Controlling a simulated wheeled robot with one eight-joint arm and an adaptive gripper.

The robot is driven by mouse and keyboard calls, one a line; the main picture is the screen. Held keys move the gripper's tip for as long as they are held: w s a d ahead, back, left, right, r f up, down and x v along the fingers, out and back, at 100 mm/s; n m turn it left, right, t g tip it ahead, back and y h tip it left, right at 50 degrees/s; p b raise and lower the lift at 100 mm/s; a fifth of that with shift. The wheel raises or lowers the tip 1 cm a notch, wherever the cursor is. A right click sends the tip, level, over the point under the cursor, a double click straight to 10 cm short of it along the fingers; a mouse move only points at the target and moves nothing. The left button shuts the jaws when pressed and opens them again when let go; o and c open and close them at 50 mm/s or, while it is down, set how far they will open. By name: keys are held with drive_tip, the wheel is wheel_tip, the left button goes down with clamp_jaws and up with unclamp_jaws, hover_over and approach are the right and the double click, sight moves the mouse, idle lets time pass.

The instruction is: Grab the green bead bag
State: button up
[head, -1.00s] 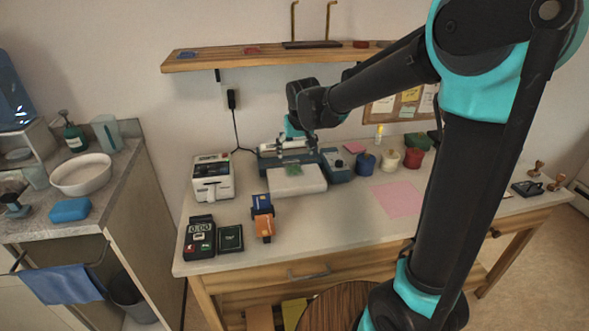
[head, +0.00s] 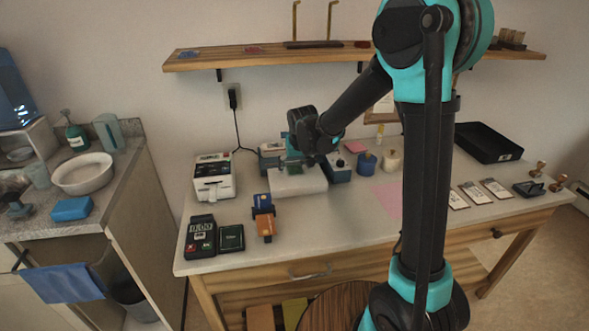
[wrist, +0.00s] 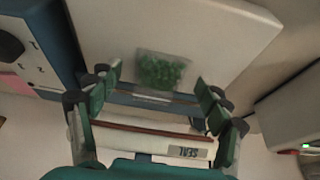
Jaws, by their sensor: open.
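The green bead bag (wrist: 162,72), a small clear bag of green beads, lies on a white plate (wrist: 225,45) in the wrist view. My gripper (wrist: 157,86) is open and empty, with its green-padded fingers spread to the left and right of the bag's near end. The bag appears just beyond the fingertips; no contact shows. In the head view my gripper (head: 293,158) is over the back of the white plate (head: 298,183) and largely hides the bag.
A blue-and-white machine with a digital display (wrist: 189,151) adjoins the plate. A white label printer (head: 213,178) stands left, a blue cup (head: 366,163) and cream cup (head: 391,161) right. A wooden shelf (head: 270,57) hangs above.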

drive_tip(key=shift+c, duration=0.5)
drive_tip(key=c, duration=1.1)
drive_tip(key=shift+r, duration=0.15)
